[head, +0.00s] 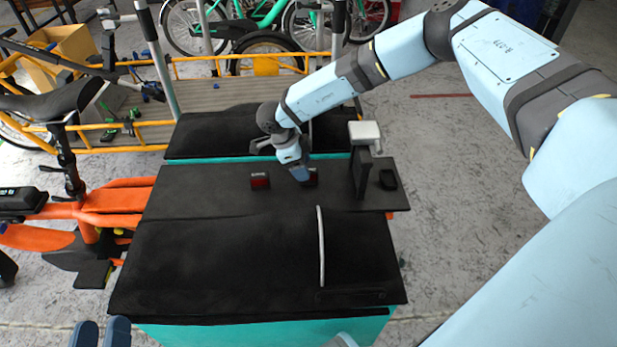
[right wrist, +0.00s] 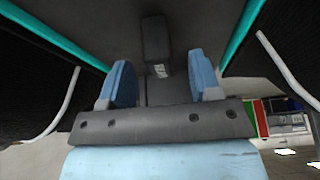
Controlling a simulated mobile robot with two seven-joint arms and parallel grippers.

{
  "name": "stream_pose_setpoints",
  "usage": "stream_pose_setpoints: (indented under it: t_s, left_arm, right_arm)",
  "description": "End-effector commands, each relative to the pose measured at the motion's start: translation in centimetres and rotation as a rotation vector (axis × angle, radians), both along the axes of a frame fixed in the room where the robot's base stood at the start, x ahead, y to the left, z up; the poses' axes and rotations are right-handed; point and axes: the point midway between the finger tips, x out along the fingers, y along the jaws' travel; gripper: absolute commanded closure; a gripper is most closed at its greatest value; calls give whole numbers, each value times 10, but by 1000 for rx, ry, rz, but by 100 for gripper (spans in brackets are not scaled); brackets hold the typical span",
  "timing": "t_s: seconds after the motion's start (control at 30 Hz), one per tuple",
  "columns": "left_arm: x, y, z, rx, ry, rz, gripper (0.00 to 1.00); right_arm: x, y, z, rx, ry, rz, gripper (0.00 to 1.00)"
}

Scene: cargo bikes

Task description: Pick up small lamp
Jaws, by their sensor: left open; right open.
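Two small red-fronted dark blocks, which look like small lamps, stand on the black top of the cargo box. The left one (head: 260,181) is in full view. The right one (head: 313,177) is partly hidden by my right gripper (head: 297,172), which points down at it. In the right wrist view, a small dark block (right wrist: 156,42) shows between the two blue fingers of this gripper (right wrist: 160,82), which are apart. I cannot tell whether they touch it. My left gripper (head: 101,333) is open and empty at the bottom left of the head view.
A black upright piece with a light-coloured head (head: 364,132) and a small black object (head: 388,180) stand at right on the board. A black padded cover (head: 230,262) with a white strip is in front. An orange bike (head: 110,205) stands at left.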

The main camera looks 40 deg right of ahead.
Motion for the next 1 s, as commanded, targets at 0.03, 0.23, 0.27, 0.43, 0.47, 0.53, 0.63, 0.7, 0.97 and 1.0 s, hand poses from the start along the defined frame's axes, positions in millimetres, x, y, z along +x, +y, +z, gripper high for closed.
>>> stream_pose_setpoints:
  t_s: [0.03,0.23,0.27,0.43,0.47,0.53,0.63,0.7,0.97,1.0]
  left_arm:
    - [-1,-2,1,-16,-24,-6,57]
    - [-3,-6,16,-55,-83,-28,57]
    - [-3,-6,16,-56,-83,-29,57]
    - [-3,-7,17,-57,-81,-29,57]
    - [-3,-6,17,-56,-80,-29,57]
    - [-3,-7,17,-56,-80,-29,57]
    - [-3,-7,17,-56,-79,-29,57]
    - [-3,-7,17,-56,-79,-29,57]
    - [-3,-7,16,-55,-79,-29,57]
    - [-2,-7,17,-55,-79,-29,57]
  right_arm:
    - [-3,-3,-10,0,1,0,43]
    - [-10,-13,-35,0,0,0,43]
    - [-11,-13,-36,0,0,0,43]
    - [-11,-14,-36,1,-1,0,43]
    - [-11,-14,-36,1,-1,0,43]
    - [-11,-14,-36,1,-1,0,54]
    - [-11,-14,-36,1,-1,0,77]
    - [-11,-14,-36,1,-1,0,93]
    - [-11,-14,-35,1,-1,0,96]
    - [-11,-14,-34,1,-1,0,96]
